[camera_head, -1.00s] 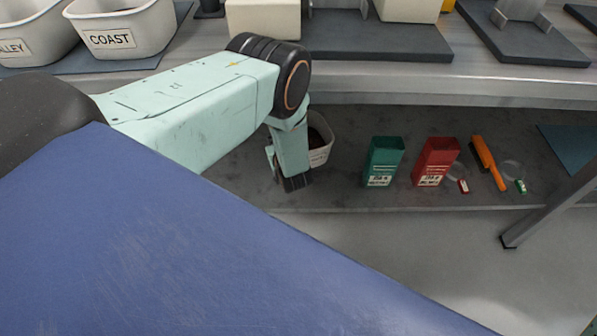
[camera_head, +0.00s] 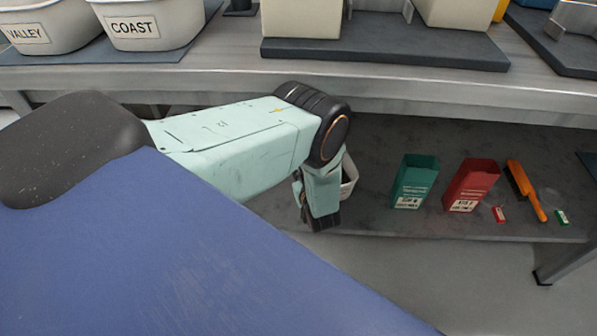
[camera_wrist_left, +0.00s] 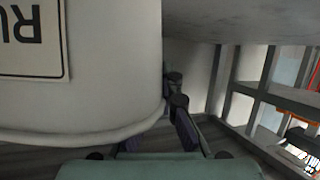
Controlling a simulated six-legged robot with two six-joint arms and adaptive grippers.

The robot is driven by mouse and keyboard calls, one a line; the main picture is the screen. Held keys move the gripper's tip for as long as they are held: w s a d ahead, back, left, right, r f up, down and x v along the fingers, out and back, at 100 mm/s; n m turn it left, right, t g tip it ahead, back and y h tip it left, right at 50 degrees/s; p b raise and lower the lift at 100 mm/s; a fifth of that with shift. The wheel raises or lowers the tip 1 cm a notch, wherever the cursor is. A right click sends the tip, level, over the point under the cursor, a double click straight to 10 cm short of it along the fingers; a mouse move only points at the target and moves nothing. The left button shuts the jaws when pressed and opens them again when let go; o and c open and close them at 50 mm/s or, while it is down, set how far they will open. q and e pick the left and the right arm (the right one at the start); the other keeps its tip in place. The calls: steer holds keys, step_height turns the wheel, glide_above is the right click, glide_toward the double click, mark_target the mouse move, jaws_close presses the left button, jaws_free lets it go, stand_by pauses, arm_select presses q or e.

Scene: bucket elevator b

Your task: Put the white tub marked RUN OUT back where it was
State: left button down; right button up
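The white tub (camera_head: 349,177) is at the lower shelf, mostly hidden behind my left gripper (camera_head: 321,218) in the head view. In the left wrist view the tub (camera_wrist_left: 105,95) fills the left side, with its rim low in the picture. Its label (camera_wrist_left: 32,38) shows upside down, only "RU" readable. A dark finger of my left gripper (camera_wrist_left: 182,118) is at the tub's right edge by the rim; the other finger is hidden. The gripper appears shut on the tub's rim. My right gripper is not in view.
A teal box (camera_head: 413,182) and a red box (camera_head: 471,186) stand right of the tub on the lower shelf (camera_head: 390,222), with an orange brush (camera_head: 526,190) beyond. The bench top (camera_head: 400,84) overhangs. Tubs marked VALLEY (camera_head: 45,27) and COAST (camera_head: 150,24) stand above.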

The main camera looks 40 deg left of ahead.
arm_select(q)
steer(key=shift+w+a+f, duration=0.15)
steer(key=shift+f, duration=0.8)
steer(key=shift+r, duration=0.35)
steer(key=c, duration=2)
jaws_free()
steer(key=shift+f, duration=0.3)
steer(key=shift+c, duration=0.2)
steer(key=o, duration=0.4)
steer(key=shift+r, duration=0.1)
steer(key=shift+o, duration=0.6)
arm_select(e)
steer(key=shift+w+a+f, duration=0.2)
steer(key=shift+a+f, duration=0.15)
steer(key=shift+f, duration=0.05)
